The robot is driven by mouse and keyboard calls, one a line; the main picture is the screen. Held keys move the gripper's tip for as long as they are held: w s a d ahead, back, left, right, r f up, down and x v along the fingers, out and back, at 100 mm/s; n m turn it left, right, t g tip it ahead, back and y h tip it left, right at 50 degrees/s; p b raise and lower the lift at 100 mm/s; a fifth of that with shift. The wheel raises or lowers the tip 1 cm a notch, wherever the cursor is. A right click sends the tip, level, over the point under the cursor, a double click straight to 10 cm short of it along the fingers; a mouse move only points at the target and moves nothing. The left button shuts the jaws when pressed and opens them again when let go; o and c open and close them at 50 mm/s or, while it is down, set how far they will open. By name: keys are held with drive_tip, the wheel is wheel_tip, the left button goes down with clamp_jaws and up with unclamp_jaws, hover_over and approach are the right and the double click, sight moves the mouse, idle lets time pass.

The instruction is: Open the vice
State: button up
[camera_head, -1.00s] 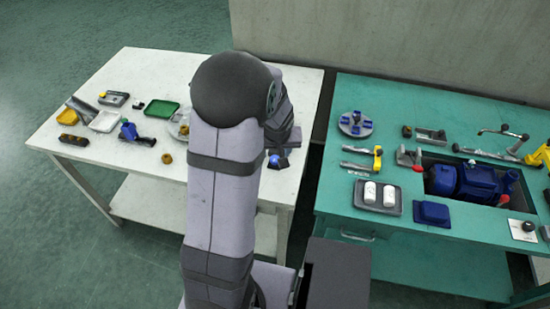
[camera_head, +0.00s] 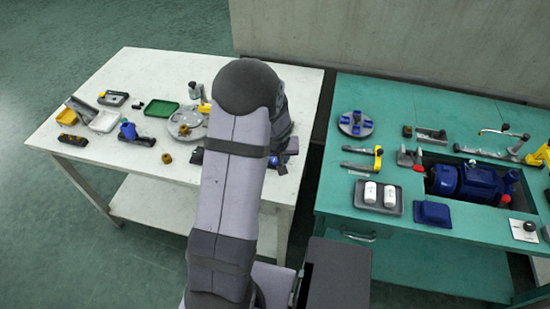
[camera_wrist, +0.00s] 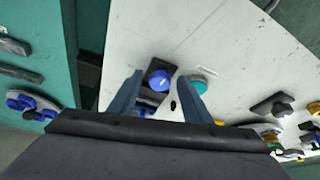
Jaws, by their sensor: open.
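In the wrist view, my gripper (camera_wrist: 158,98) is open, its two blue-grey fingers pointing at the white table. A dark block with a round blue knob (camera_wrist: 159,80) shows between the fingers, and a teal disc (camera_wrist: 198,84) lies by the right finger. No contact is visible, and I cannot tell whether the block is part of the vice. In the head view my arm hides the gripper; a dark and blue part (camera_head: 284,160) shows just right of the arm. A grey clamp-like fixture with a red end (camera_head: 411,158) is on the green bench; I cannot tell if it is the vice.
The white table (camera_head: 100,160) also holds a green tray (camera_head: 161,109), a round grey plate (camera_head: 185,122) and a blue-topped fixture (camera_head: 129,131). A gap separates it from the green bench (camera_head: 350,205), which holds a blue pump (camera_head: 465,182) and several tools.

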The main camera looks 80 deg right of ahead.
drive_tip(key=c, duration=1)
drive_tip(key=m+p, duration=0.1)
drive_tip(key=p, duration=0.1)
drive_tip(key=shift+r+p, duration=0.2)
drive_tip(key=shift+p, duration=0.2)
drive_tip(key=m+p, duration=0.1)
drive_tip(key=p, duration=0.3)
drive_tip(key=shift+w+r+g, duration=0.1)
drive_tip(key=shift+r+g, duration=0.1)
drive_tip(key=shift+g, duration=0.2)
drive_tip(key=m+p, duration=0.2)
drive_tip(key=p, duration=0.5)
drive_tip(key=shift+w+r+g, duration=0.1)
drive_tip(key=shift+r+g, duration=0.05)
drive_tip(key=shift+g, duration=0.25)
drive_tip(key=m+p, duration=0.1)
drive_tip(key=p, duration=0.3)
drive_tip(key=shift+m+p, duration=0.3)
drive_tip(key=shift+w+d+f+m+g+p, duration=0.1)
drive_tip(key=shift+f+m+g+p, duration=0.15)
drive_tip(key=shift+m+p, duration=0.3)
drive_tip(key=shift+d+f+m+g+p, duration=0.15)
drive_tip(key=shift+m+g+p, duration=0.25)
drive_tip(key=shift+p, duration=0.2)
drive_tip(key=shift+w+m+g, duration=0.1)
drive_tip(key=shift+m+g, duration=0.35)
drive_tip(key=shift+m, duration=0.9)
drive_tip(key=shift+m+y, duration=0.3)
